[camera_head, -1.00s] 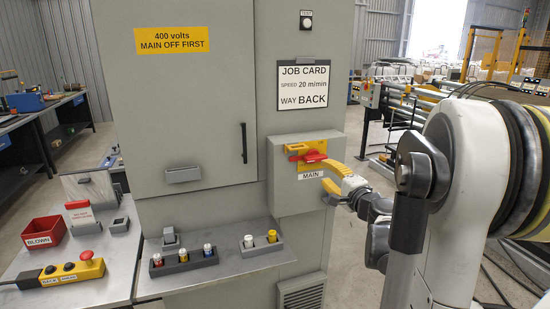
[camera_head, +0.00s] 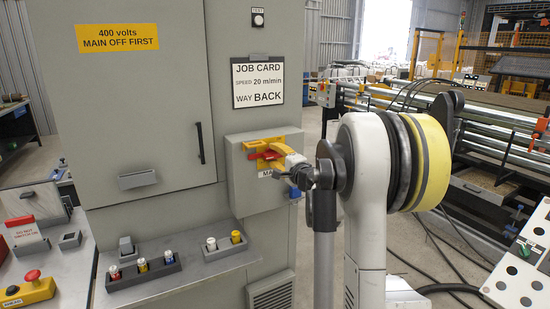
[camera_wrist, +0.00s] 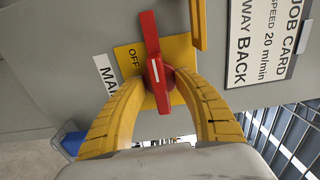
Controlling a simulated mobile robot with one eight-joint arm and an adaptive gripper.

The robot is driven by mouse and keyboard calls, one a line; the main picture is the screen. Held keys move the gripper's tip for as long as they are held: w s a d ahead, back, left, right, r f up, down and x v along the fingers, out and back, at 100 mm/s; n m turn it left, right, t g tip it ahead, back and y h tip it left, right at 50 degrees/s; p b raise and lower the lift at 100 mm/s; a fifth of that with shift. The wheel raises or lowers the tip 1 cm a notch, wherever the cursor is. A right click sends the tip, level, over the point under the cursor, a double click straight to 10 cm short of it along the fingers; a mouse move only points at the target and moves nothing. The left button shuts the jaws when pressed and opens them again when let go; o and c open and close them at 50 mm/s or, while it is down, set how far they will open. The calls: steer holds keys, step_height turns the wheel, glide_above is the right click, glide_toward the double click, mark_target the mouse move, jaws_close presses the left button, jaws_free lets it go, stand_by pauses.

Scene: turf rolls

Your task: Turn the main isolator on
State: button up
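The main isolator is a red handle (camera_head: 264,155) on a yellow plate (camera_head: 254,145), on the grey box at the cabinet's right. The red handle (camera_wrist: 157,70) lies level, its long end pointing left in the head view. In the wrist view "OFF" shows on the yellow plate (camera_wrist: 127,56) beside that end. My gripper (camera_head: 280,158) is at the handle from the right. In the wrist view its yellow fingers (camera_wrist: 161,88) converge on the handle's near end, one on each side, and appear to touch it. The head view hides part of the plate and the "MAIN" label behind the fingers.
A job card (camera_head: 258,82) hangs above the box. Below is a ledge with a row of coloured buttons (camera_head: 143,265). A yellow box with a red button (camera_head: 28,289) lies at the lower left. Rollers and a perforated panel stand at right.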

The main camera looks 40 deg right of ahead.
jaws_close()
steer(key=shift+m, duration=0.4)
steer(key=m+p, duration=0.1)
steer(key=m, duration=0.7)
steer(key=shift+p, duration=0.3)
steer(key=m, duration=0.4)
steer(key=shift+m, duration=0.3)
steer(key=shift+m+p, duration=0.4)
steer(key=shift+m, duration=1.9)
